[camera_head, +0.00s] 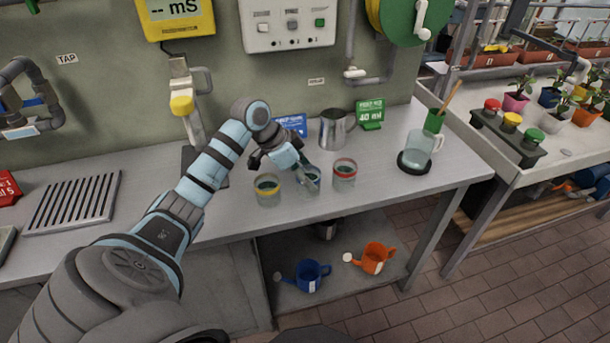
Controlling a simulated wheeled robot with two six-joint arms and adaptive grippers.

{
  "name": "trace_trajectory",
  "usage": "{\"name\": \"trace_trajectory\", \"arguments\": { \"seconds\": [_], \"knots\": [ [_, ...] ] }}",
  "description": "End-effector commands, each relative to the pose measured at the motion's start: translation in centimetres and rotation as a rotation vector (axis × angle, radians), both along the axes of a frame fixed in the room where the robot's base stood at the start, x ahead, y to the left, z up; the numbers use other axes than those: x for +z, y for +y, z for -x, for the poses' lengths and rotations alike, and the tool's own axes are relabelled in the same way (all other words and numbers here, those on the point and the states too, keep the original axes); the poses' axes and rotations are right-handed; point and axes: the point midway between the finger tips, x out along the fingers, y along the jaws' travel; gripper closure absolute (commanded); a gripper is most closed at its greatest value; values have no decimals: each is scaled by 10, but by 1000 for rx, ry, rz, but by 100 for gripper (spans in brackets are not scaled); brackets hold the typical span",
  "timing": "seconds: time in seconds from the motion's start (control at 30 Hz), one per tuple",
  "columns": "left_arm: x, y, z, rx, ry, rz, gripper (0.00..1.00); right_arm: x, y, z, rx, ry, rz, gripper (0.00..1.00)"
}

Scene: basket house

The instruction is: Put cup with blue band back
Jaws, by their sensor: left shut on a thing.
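My left arm reaches in from the lower left, and its gripper (305,171) is shut on the rim of the clear cup with a blue band (312,186). The fingers partly cover this cup, so little of its band shows. It is upright, between a cup with a yellow band (267,192) on the left and a cup with a red band (344,173) on the right. I cannot tell whether its base touches the grey bench (400,190). My right gripper is not in view.
A metal jug (334,129), a blue sign (291,123) and a green "40 ml" sign (370,112) stand behind the cups. A glass jug (418,150) stands on a dark base to the right. A drain grate (73,202) lies left. Bare bench lies in front of the cups.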

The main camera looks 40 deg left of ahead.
Motion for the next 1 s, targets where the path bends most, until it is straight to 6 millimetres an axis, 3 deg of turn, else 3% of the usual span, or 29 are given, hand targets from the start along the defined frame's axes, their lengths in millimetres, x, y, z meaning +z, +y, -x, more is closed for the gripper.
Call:
{"name": "trace_trajectory", "arguments": {
  "seconds": [0.13,0.17,0.27,0.67,0.77,1.0],
  "knots": [
    [-2,0,0,0,0,1,87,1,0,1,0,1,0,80],
    [-2,0,0,0,1,0,48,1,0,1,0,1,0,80],
    [-2,0,0,0,1,-1,32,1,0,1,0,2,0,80],
    [5,2,1,1,-1,-3,31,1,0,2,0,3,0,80],
    [19,7,8,2,-1,-5,31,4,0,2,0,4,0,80],
    [75,25,34,2,-1,-5,31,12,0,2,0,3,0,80]
  ]
}}
